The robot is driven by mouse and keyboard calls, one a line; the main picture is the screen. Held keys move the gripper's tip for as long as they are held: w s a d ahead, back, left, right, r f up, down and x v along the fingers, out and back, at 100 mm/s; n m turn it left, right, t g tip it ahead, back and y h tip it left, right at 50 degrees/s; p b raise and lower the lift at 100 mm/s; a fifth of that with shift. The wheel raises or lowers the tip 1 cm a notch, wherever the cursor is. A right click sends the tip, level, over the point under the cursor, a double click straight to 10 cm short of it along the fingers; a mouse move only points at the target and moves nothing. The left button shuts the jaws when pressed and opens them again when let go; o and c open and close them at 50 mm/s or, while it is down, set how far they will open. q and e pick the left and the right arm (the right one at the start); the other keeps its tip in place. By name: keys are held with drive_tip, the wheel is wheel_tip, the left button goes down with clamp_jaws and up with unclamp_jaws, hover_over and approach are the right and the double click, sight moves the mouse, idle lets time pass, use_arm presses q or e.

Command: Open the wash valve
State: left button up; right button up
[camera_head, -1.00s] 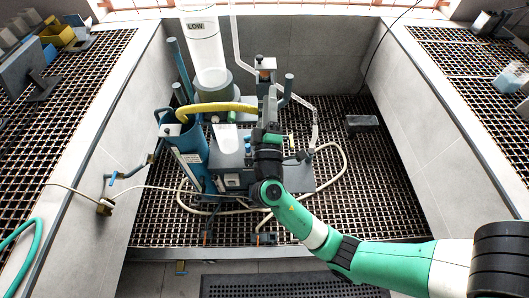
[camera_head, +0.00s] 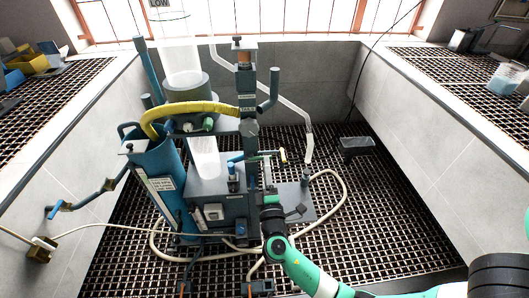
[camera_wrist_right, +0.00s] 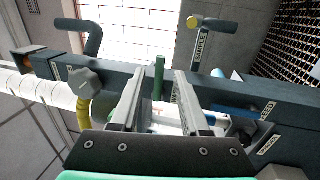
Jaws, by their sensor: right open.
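The flotation rig (camera_head: 205,178) stands on the grated floor, with a grey upright column (camera_head: 248,95) at its right. A lever with a yellow tip (camera_head: 283,156) sticks out low beside the column; it also shows in the right wrist view (camera_wrist_right: 192,20). I cannot read which handle is labelled as the wash valve. My right gripper (camera_head: 267,178) is in front of the column, below that lever. In the right wrist view its fingers (camera_wrist_right: 159,85) are apart, with a green upright handle (camera_wrist_right: 159,77) showing in the gap beyond them, not gripped. My left gripper is out of view.
A yellow hose (camera_head: 195,110) arches across the rig beside a clear cylinder (camera_head: 180,45). A pale hose (camera_head: 340,205) loops over the floor. A blue-handled wall valve (camera_head: 60,208) is at left. A dark block (camera_head: 357,146) lies at right; the floor around it is mostly clear.

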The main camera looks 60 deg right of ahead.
drive_tip(key=b+x, duration=0.1)
drive_tip(key=x, duration=0.6)
clamp_jaws()
idle(1.1)
